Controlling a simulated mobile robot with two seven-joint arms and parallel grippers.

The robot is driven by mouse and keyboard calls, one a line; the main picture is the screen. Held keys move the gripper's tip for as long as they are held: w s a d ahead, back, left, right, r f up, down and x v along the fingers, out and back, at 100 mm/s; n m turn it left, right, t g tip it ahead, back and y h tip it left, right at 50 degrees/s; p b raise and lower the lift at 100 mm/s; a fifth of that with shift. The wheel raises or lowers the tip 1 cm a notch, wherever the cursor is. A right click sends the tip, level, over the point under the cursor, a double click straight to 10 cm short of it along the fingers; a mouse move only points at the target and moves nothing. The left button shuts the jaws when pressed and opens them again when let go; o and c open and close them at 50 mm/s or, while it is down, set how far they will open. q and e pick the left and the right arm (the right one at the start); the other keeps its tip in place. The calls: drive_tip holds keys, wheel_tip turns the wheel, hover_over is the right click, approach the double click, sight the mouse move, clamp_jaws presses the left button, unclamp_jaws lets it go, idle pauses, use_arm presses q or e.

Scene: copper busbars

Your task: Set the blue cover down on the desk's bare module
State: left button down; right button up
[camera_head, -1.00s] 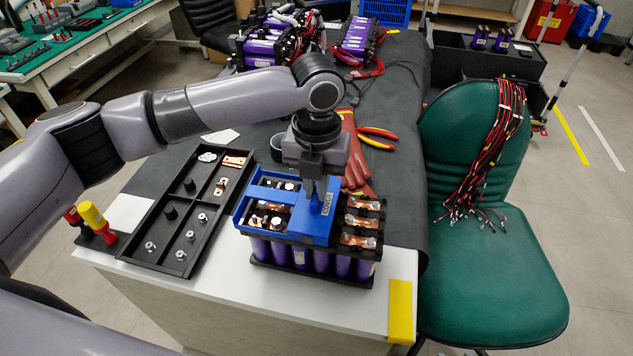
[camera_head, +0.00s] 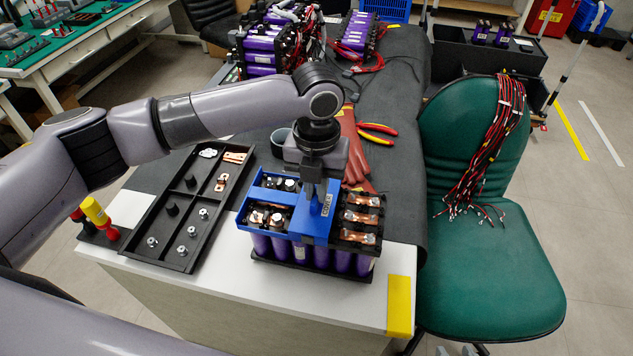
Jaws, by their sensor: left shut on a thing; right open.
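The desk's module (camera_head: 360,237), with purple cells under a black top, stands at the desk's front edge. The blue cover (camera_head: 316,228) lies over the left and middle of its top. Metal parts show through the cover's openings, and copper busbars show bare along the right. My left gripper (camera_head: 318,194), pointing down, is shut on the upright blue tab of the cover. The cover looks level and close to the module's top; I cannot tell whether it is fully seated. My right gripper is not in view.
A black compartment tray (camera_head: 184,211) with small parts lies left of the module. Red gloves (camera_head: 356,150) and red-yellow pliers (camera_head: 376,134) lie behind it. A yellow strip (camera_head: 400,305) marks the desk's front right corner. A green chair (camera_head: 490,265) with cables stands right.

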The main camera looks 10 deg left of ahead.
use_arm(q)
drive_tip(key=shift+f+p, duration=0.35)
drive_tip(key=shift+f, duration=0.05)
idle(0.4)
drive_tip(key=c, duration=1.1)
unclamp_jaws()
drive_tip(key=shift+r, duration=4)
